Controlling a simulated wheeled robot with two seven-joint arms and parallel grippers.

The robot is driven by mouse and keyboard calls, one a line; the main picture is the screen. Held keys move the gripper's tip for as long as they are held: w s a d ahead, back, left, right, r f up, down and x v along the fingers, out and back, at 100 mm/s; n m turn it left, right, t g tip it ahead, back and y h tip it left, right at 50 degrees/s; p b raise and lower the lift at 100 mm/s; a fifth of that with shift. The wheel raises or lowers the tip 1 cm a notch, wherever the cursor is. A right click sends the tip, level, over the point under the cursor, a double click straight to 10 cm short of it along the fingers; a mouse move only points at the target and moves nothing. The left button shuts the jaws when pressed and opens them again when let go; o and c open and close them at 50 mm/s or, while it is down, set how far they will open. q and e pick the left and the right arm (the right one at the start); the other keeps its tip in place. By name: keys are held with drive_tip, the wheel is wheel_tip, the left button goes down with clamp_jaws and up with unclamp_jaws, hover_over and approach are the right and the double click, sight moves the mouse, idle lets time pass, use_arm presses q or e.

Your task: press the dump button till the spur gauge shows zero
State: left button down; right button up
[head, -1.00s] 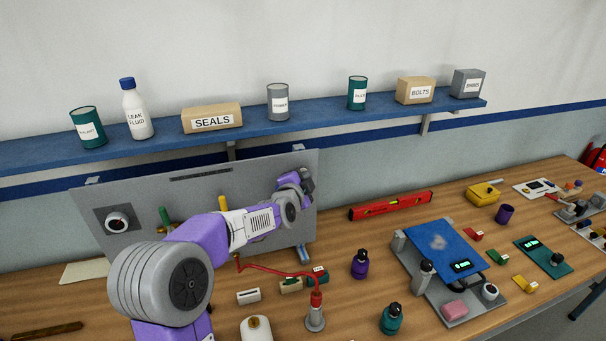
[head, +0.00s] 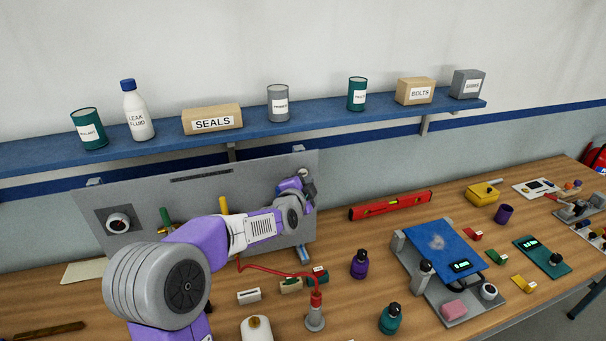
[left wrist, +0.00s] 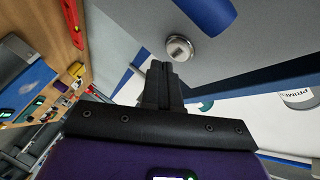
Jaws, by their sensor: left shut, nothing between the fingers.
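A grey upright panel (head: 160,200) stands at the back left of the bench. A round white-faced gauge (head: 118,222) sits at its left; its reading is too small to make out. A round silver button-like disc (left wrist: 178,47) sits on the panel in the left wrist view; I cannot read any label on it. In the head view it seems to show at the panel's upper right (head: 304,172). My left gripper (head: 308,197) is in front of the panel's right side. Its fingers (left wrist: 162,70) are shut and empty, just short of the disc in the picture; I see no clear contact.
My left arm hides the panel's middle. Green (head: 165,218) and yellow (head: 224,205) handles show beside it, and a blue one (head: 304,254) at lower right. A red hose (head: 275,272) runs below. A shelf (head: 250,126) with cans and boxes hangs above.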

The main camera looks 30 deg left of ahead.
use_arm(q)
drive_tip(key=s+d+p, duration=0.1)
drive_tip(key=d, duration=0.1)
drive_tip(key=s+d+p, duration=0.1)
drive_tip(key=s, duration=0.1)
drive_tip(key=shift+s+d, duration=0.15)
drive_tip(key=shift+d, duration=0.2)
idle(0.7)
